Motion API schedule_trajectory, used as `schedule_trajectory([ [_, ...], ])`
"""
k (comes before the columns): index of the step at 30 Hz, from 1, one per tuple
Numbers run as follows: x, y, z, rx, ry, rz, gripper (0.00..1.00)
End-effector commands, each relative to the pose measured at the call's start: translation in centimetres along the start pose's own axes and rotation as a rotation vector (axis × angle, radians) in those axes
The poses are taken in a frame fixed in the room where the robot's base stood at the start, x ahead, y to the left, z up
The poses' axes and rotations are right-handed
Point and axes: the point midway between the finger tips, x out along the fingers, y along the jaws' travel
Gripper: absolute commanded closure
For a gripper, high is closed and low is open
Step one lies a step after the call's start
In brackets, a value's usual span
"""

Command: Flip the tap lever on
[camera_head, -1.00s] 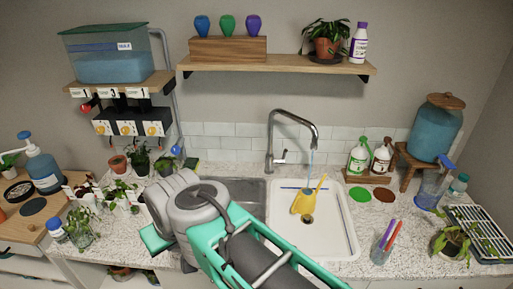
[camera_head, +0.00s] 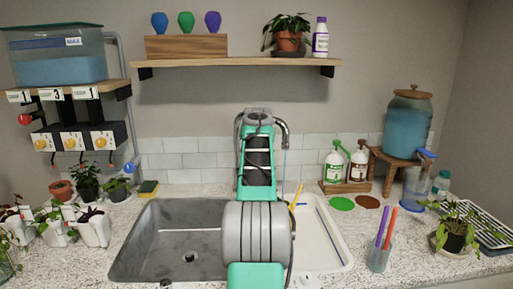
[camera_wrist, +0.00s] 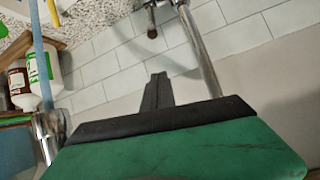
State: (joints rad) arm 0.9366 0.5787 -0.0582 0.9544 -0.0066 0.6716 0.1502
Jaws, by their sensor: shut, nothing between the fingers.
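The chrome tap stands behind the sink, mostly hidden behind my arm in the head view; its curved spout (camera_head: 284,130) shows at the right of the arm. A thin blue stream hangs below the spout. In the wrist view, which is turned over, the tap's pipe (camera_wrist: 199,45) runs down to the right of my fingers. A short lever (camera_wrist: 151,20) with a dark end sticks out near the tap's base at the top. My gripper (camera_wrist: 158,78) is shut and empty, its tips below the lever in the picture and apparently apart from it. The head view hides my gripper.
A steel basin (camera_head: 150,235) is left and a white basin (camera_head: 335,250) right, with a yellow object (camera_head: 297,197) partly hidden. Soap bottles (camera_head: 335,165) and a blue dispenser (camera_head: 410,125) stand at the right. A shelf (camera_head: 230,63) with pots hangs above.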

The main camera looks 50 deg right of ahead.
Motion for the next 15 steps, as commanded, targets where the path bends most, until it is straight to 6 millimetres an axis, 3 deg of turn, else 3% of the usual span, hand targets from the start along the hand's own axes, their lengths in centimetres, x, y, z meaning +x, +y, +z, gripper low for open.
schedule_trajectory([
  [3, 2.5, 0.0, -0.1, 0.000, -0.004, 0.000, 1.00],
  [9, 5.4, -0.1, -0.1, -0.001, -0.003, 0.000, 1.00],
  [13, 6.9, -0.1, 0.1, -0.001, -0.001, 0.000, 1.00],
  [15, 6.5, -0.1, 1.1, -0.001, -0.001, -0.001, 1.00],
])
